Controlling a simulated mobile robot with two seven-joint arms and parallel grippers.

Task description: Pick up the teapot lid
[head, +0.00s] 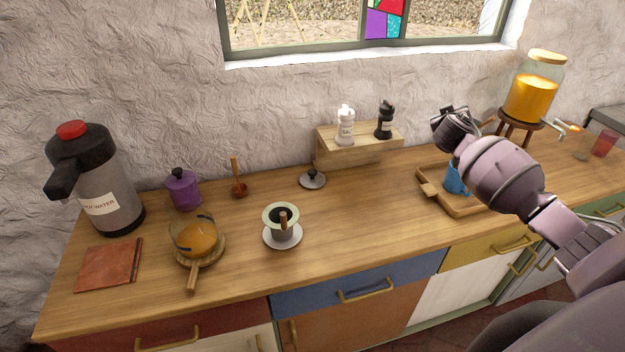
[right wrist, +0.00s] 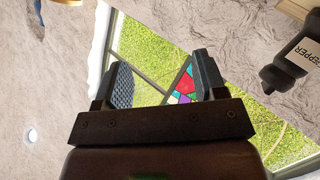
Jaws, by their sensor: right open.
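A small round grey lid with a dark knob (head: 312,179) lies flat on the wooden counter, in front of the left end of the small wooden shelf. A glass teapot with orange tea and a wooden handle (head: 196,240) stands open on a wooden trivet at the front left. My right gripper (head: 447,118) is raised above the counter, to the right of the lid and well apart from it. In the right wrist view my right gripper (right wrist: 163,78) is open and empty, facing the window. The lid is not in the right wrist view. My left gripper is not in view.
A grey-green cup (head: 283,232) on a saucer stands in front of the lid. A purple jar (head: 183,190) and hot-water flask (head: 105,185) are left. The shelf (head: 350,152) holds white and black shakers. A tray (head: 470,206) with a blue mug sits below my right arm.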

